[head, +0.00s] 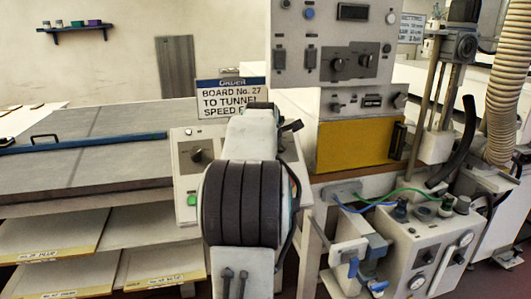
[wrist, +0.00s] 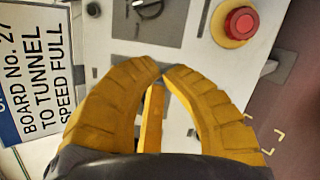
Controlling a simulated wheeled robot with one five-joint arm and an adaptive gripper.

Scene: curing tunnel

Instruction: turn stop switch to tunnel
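A pale control box carries a dark rotary knob on a grey plate (head: 202,155); the knob also shows, cut by the top edge, in the wrist view (wrist: 150,8). A red mushroom button (wrist: 240,22) on a yellow ring sits right of it in the wrist view; in the head view my arm hides it. The sign (head: 231,98) reading "BOARD No. 27 TO TUNNEL" stands behind the box. My gripper (wrist: 163,71) has its yellow fingertips together, appearing before the box below the knob in the picture. I cannot tell whether the tips touch the box.
A green button (head: 192,199) is low on the box. A grey-topped bench (head: 85,150) with shelves stands at left. A grey panel with knobs (head: 335,50) and a yellow panel (head: 355,146) are at right, near a machine with hoses (head: 425,240). A yellow strip (wrist: 152,115) shows between my fingers.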

